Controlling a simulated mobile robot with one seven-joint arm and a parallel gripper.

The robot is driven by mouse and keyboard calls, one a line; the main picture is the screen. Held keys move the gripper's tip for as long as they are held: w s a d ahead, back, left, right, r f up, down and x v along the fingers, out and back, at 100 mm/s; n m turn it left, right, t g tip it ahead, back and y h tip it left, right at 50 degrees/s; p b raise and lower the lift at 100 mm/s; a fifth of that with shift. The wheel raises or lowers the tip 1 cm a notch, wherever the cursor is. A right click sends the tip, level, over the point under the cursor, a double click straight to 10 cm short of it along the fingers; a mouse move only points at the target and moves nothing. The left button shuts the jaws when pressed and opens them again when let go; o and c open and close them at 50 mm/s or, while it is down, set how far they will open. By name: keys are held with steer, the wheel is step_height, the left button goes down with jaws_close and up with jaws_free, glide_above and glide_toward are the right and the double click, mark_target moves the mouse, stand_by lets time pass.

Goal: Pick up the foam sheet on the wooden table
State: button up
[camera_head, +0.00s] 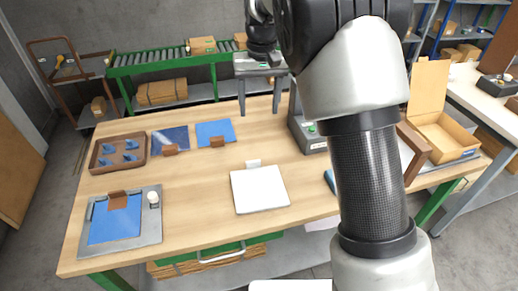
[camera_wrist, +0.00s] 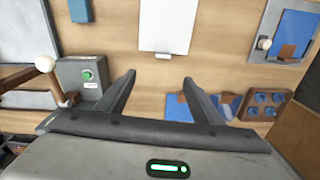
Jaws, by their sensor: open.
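Several flat sheets lie on the wooden table (camera_head: 180,210), and I cannot tell for certain which is foam. A white square sheet (camera_head: 260,188) with a small pale tab lies near the front middle; the wrist view shows it at the top centre (camera_wrist: 167,25). Two blue sheets with brown tabs lie further back, a darker one (camera_head: 170,137) and a lighter one (camera_head: 215,131). Another blue sheet (camera_head: 114,222) with a brown tab lies on a grey plate (camera_head: 150,232) at front left. My gripper (camera_head: 259,112) is open and empty above the table's back part; its fingers (camera_wrist: 158,80) frame bare wood.
A brown tray (camera_head: 97,164) with blue pieces stands at the left. A grey box with a green button (camera_wrist: 80,72) stands near my gripper. An open cardboard box (camera_head: 440,138) is at the right. A green roller conveyor (camera_head: 165,58) runs behind the table.

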steer(key=f, duration=0.5)
steer(key=w+a+f+b, duration=0.1)
steer(key=f, duration=0.4)
steer(key=a+f, duration=0.1)
steer(key=f, duration=0.5)
steer(key=shift+w+a+b, duration=0.1)
steer(key=shift+w+b, duration=0.2)
steer(key=shift+b, duration=0.1)
steer(key=shift+f, duration=2.9)
steer(key=c, duration=1.4)
